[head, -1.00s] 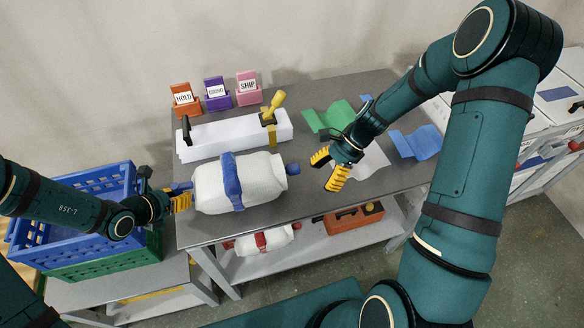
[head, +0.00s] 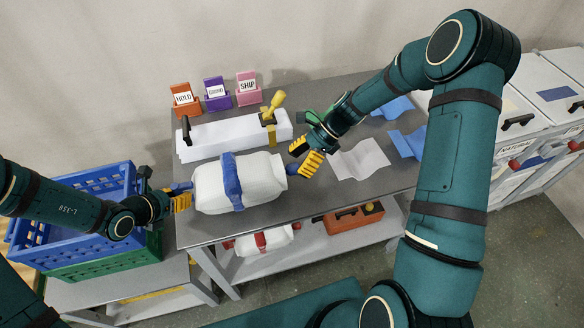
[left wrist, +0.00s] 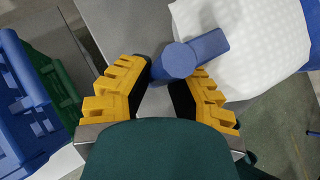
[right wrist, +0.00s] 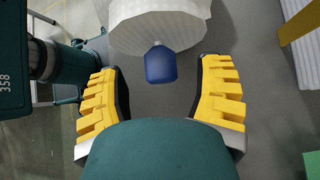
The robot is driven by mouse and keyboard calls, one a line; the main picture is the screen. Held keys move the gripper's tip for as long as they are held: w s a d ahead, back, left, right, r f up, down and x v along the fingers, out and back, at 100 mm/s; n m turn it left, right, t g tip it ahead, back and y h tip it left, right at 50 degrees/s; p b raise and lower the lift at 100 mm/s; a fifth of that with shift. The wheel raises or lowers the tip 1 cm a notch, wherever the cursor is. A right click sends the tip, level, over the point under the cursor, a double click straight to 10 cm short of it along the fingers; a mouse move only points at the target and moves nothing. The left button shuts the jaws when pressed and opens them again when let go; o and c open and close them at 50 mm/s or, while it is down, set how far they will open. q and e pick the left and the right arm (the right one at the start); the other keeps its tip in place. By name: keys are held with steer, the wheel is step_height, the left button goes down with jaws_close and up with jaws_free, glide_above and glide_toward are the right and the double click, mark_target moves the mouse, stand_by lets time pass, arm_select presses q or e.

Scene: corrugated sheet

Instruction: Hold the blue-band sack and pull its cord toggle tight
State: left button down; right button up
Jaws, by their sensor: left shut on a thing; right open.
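The white sack with a blue band (head: 233,181) lies on its side on the grey table. My left gripper (head: 181,200) is shut on the blue piece at the sack's left end; in the left wrist view this blue piece (left wrist: 178,62) sits between the yellow fingers. At the sack's other end, the blue cord toggle (right wrist: 160,65) shows in the right wrist view. My right gripper (head: 306,158) is open at the sack's right end. The toggle lies ahead of and between its spread fingers, apart from both. In the head view the right gripper hides the toggle.
HOLD, purple and SHIP card holders (head: 216,96) stand at the back. A long white block (head: 225,137) with a yellow-handled tool lies behind the sack. White and blue sheets (head: 361,159) lie right. A blue crate (head: 75,200) stands left. A red-band sack (head: 264,240) lies on the shelf below.

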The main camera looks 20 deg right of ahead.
mark_target(297, 164)
steer(key=shift+x, duration=1.55)
jaws_close()
